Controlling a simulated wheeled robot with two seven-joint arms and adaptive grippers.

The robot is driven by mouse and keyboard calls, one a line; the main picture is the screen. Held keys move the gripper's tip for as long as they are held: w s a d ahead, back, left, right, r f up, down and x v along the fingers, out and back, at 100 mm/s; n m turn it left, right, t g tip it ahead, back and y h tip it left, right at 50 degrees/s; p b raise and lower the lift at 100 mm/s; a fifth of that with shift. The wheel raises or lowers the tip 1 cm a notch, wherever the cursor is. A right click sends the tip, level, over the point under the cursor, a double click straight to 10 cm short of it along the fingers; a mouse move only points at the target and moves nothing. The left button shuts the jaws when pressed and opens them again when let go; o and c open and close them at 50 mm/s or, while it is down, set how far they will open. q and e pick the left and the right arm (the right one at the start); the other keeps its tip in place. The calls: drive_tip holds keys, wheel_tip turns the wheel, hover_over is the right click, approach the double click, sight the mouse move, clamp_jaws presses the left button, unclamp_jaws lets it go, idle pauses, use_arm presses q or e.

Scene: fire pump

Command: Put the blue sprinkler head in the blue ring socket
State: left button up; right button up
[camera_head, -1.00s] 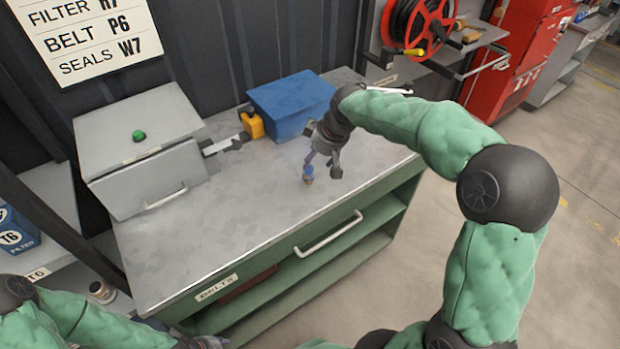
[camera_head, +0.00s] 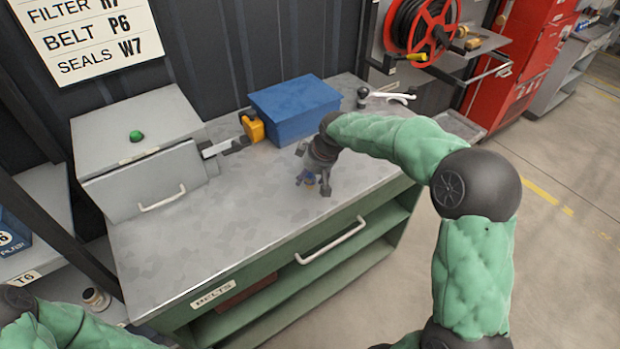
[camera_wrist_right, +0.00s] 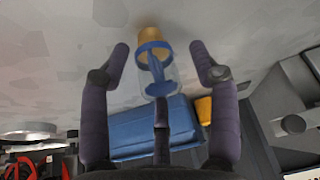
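The blue sprinkler head (camera_wrist_right: 155,66), with a brass-coloured end and a blue band, shows between the fingers of my right gripper (camera_wrist_right: 160,62) in the right wrist view. Gaps show on both sides of it, so the fingers are apart. In the head view my right gripper (camera_head: 312,186) is low over the bench top, and the small blue sprinkler head (camera_head: 310,180) is partly hidden by it. I cannot make out a blue ring socket in either view. My left arm enters at the lower left; its gripper is outside the picture.
A blue box (camera_head: 293,112) and a yellow item (camera_head: 253,128) stand behind the gripper on the metal bench (camera_head: 190,240). A grey case (camera_head: 140,160) with a green knob is at left. A hose reel (camera_head: 422,25) is at back right. The bench's front middle is clear.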

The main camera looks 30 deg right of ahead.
clamp_jaws()
